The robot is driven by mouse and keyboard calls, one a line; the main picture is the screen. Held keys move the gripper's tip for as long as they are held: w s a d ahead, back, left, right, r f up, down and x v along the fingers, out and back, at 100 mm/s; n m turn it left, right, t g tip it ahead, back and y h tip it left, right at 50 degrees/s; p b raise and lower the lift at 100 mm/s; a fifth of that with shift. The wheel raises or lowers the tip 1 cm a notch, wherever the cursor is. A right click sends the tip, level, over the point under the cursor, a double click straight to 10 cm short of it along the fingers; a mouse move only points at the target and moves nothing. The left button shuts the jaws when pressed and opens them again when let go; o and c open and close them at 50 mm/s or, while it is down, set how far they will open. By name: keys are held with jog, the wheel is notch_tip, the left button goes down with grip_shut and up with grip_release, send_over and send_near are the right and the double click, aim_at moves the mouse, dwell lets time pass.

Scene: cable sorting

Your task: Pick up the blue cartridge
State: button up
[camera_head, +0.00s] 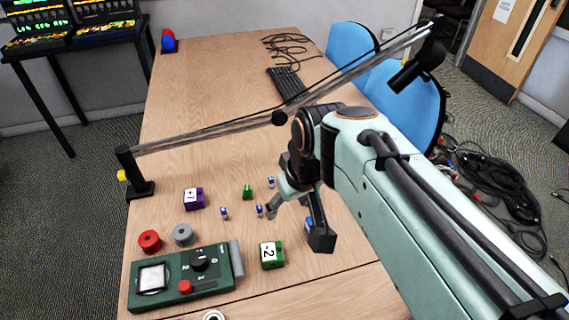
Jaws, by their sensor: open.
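A blue block (308,224), which may be the blue cartridge, shows only in part behind my gripper. Its face and any label are hidden. My gripper (296,221) is open over the near part of the table, with one finger to the left and the other to the right. The right finger covers part of the blue block. I cannot tell how high the fingers are above it. Several small blue-and-white pieces lie to the left, one of them (260,211) close to the left fingertip.
A purple +7 block (194,198), a green -2 block (271,255) and a small green piece (247,192) stand nearby. A dark green control box (215,285) and red and grey knobs lie at the near left. A black lamp stand (139,188) is at the left edge.

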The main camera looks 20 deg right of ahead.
jog(key=w+d+f, duration=0.3)
jog(key=w+d, duration=0.1)
jog(key=w, duration=0.5)
jog(key=w+d+f+g, duration=0.1)
jog(key=w+d+f, duration=0.1)
jog(key=f, duration=0.3)
jog(key=w+d+f+m+g, duration=0.1)
jog(key=w+d+f, duration=0.1)
jog(key=f, duration=0.4)
jog(key=w+d+f+h, duration=0.1)
jog(key=w+f, duration=0.1)
jog(key=f, duration=0.3)
jog(key=shift+d+f+g, duration=0.25)
jog(key=shift+d+g, duration=0.15)
jog(key=shift+m+g, duration=0.4)
jog(key=shift+g, duration=0.2)
jog(key=f, duration=0.1)
jog(key=s+f, duration=0.1)
jog(key=f, duration=0.1)
jog(key=s+d+f, duration=0.1)
jog(key=f, duration=0.1)
notch_tip(320, 180, down, 6)
jog(key=shift+a, duration=0.1)
grip_shut()
